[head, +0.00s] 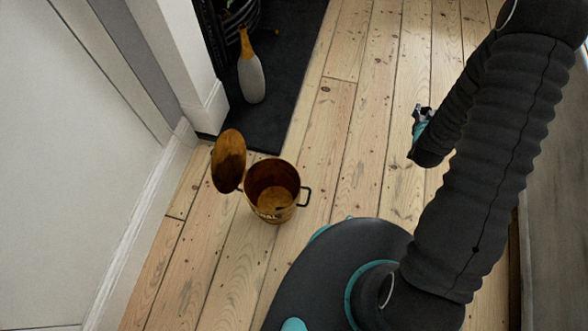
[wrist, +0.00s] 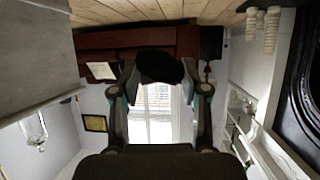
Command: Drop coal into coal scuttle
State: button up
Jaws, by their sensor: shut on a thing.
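The coal scuttle (head: 272,205) is a brass-coloured bucket with a dark side handle, standing upright on the floorboards in the head view. Its round lid (head: 228,160) is swung open to the left, and the inside of the bucket shows. My gripper (wrist: 160,82) is shut on a dark lump of coal (wrist: 160,64), held between the fingertips in the wrist view. In the head view my gripper (head: 420,120) shows only partly behind my arm, well to the right of the scuttle and apart from it. The coal cannot be made out clearly there.
A grey bottle-shaped vase (head: 251,78) with an orange neck stands on the dark hearth (head: 285,75) behind the scuttle. A white wall and skirting (head: 135,235) run along the left. The floorboards (head: 350,150) between scuttle and gripper are clear.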

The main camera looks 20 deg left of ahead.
aim_at(277, 194)
jog(key=k, duration=0.55)
jog(key=z, duration=1)
jog(key=k, duration=0.8)
jog(key=z, duration=1.5)
jog(key=k, duration=0.5)
jog(key=u, duration=2.75)
